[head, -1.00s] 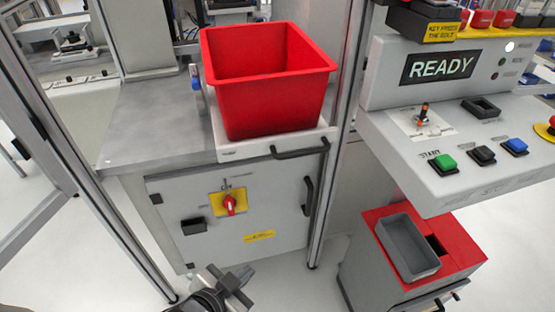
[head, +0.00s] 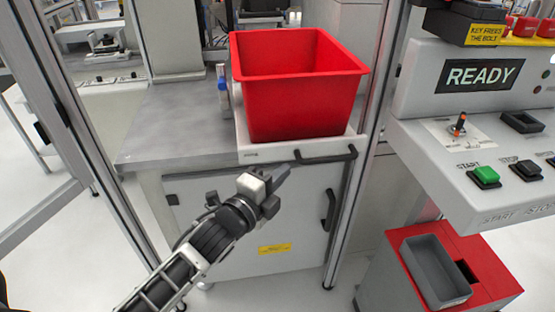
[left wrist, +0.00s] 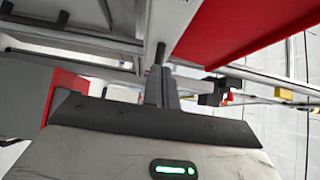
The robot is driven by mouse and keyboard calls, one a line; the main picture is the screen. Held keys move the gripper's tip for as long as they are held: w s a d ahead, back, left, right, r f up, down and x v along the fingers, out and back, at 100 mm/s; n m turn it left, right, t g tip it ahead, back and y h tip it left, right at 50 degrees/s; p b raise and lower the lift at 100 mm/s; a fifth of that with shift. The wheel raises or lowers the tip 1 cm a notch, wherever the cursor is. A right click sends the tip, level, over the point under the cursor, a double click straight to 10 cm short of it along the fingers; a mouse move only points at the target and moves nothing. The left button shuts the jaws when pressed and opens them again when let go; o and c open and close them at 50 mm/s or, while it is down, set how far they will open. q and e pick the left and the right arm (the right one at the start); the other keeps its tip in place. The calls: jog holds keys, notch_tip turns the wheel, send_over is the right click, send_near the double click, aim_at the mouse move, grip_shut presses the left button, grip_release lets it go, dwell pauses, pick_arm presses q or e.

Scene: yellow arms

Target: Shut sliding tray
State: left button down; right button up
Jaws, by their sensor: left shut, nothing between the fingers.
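The sliding tray (head: 285,152) is a pale flat tray on the grey worktop, with a dark bar handle (head: 325,156) on its front. A red bin (head: 300,88) stands upright on it and hides most of its surface. My left gripper (head: 277,185) is shut and empty, in front of the cabinet, just below and left of the handle. In the left wrist view its fingers (left wrist: 160,82) are together, with the red bin (left wrist: 235,30) at upper right. I cannot tell whether the fingers touch the tray. My right gripper does not show.
A metal frame post (head: 372,130) rises right of the tray. The control panel (head: 490,140) with a READY display is further right, above a red-topped box with a grey bin (head: 437,272). The worktop (head: 185,130) left of the tray is mostly clear.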

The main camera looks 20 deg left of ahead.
aim_at(287, 153)
pick_arm(q)
jog(key=shift+w+a, duration=0.55)
jog(key=shift+w, duration=0.35)
jog(key=shift+w+a, duration=0.55)
jog(key=shift+w, duration=0.35)
jog(key=shift+w+a, duration=0.1)
